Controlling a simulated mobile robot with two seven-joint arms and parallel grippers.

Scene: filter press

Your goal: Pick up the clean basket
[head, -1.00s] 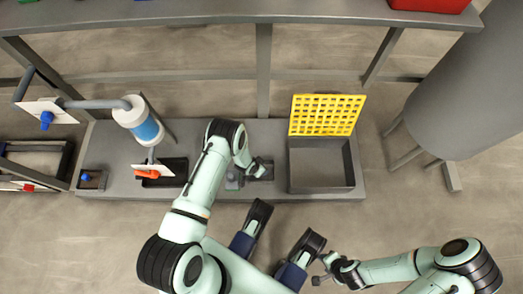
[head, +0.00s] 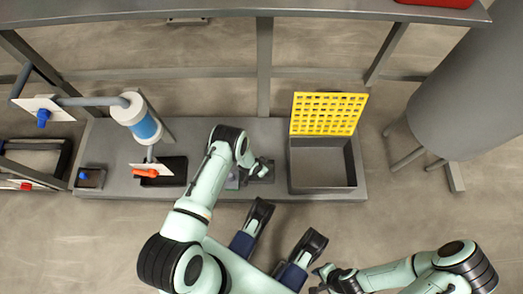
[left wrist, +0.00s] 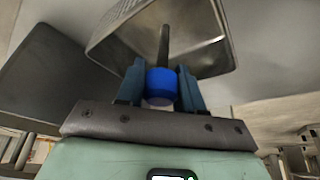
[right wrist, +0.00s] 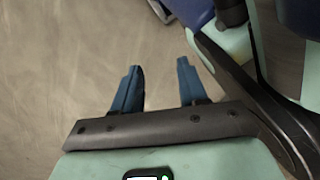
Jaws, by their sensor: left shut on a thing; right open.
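In the left wrist view, my left gripper (left wrist: 161,88) is shut on a blue cylindrical grip (left wrist: 161,84). A dark stem runs from the grip to a shiny metal basket (left wrist: 205,45) with a perforated side, seen partly at the top. In the head view my left gripper (head: 258,168) is low over the grey bench, left of the yellow grid; the arm hides much there, and I cannot tell whether the basket touches the bench. My right gripper (right wrist: 157,85) is open and empty over the floor; it also shows in the head view (head: 318,280).
The grey bench (head: 220,126) carries an empty grey bin (head: 322,168) with a yellow grid (head: 328,113) behind it. A white-and-blue cylinder (head: 142,120) and an orange valve handle (head: 146,173) are at left. A large grey tank (head: 465,105) stands right. A shelf (head: 240,8) spans the back.

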